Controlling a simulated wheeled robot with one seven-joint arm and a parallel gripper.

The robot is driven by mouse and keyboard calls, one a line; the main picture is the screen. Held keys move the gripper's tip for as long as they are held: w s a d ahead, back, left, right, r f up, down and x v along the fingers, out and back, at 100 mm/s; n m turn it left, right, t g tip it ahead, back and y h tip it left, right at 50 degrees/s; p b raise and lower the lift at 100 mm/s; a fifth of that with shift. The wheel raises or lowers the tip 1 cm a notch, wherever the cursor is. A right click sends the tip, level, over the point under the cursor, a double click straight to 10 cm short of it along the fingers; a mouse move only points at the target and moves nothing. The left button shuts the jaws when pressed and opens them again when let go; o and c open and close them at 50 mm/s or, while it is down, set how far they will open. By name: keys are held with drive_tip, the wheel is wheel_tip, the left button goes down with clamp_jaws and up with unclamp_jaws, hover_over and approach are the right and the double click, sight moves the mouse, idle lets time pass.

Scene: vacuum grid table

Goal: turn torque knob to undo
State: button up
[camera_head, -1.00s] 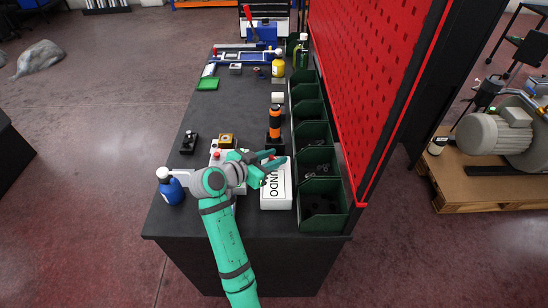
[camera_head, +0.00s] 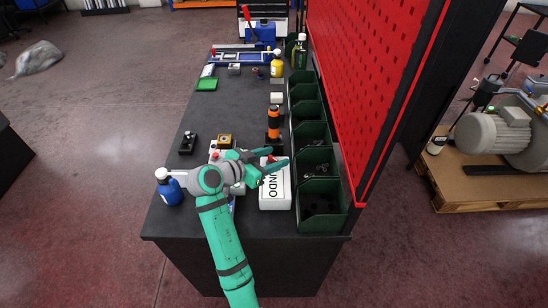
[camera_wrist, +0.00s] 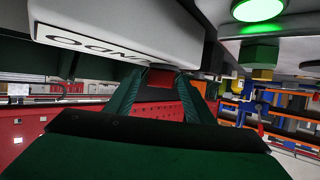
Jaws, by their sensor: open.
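A white box lettered "UNDO" (camera_head: 275,192) stands near the table's front right; my gripper hides part of the lettering. A small red part, apparently the knob (camera_head: 270,158), shows at the box's far end. My gripper (camera_head: 285,157) is open, with its teal fingers pointing right across that end, one on each side of the red part. In the wrist view the white box (camera_wrist: 130,30) is close, with its lettering upside down. A dark red piece (camera_wrist: 162,79) shows between the fingers (camera_wrist: 165,95) there. I cannot tell whether the fingers touch it.
Green bins (camera_head: 320,200) line the right side, below a red pegboard (camera_head: 375,70). A blue bottle (camera_head: 170,190) stands at the left edge. An orange-and-black tool (camera_head: 273,122) stands just beyond the box. A lit green button (camera_wrist: 258,10) shows in the wrist view.

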drive_tip(key=v, duration=1)
drive_tip(key=shift+s+a+r, duration=0.15)
drive_tip(key=shift+s+a, duration=0.05)
drive_tip(key=shift+s, duration=0.05)
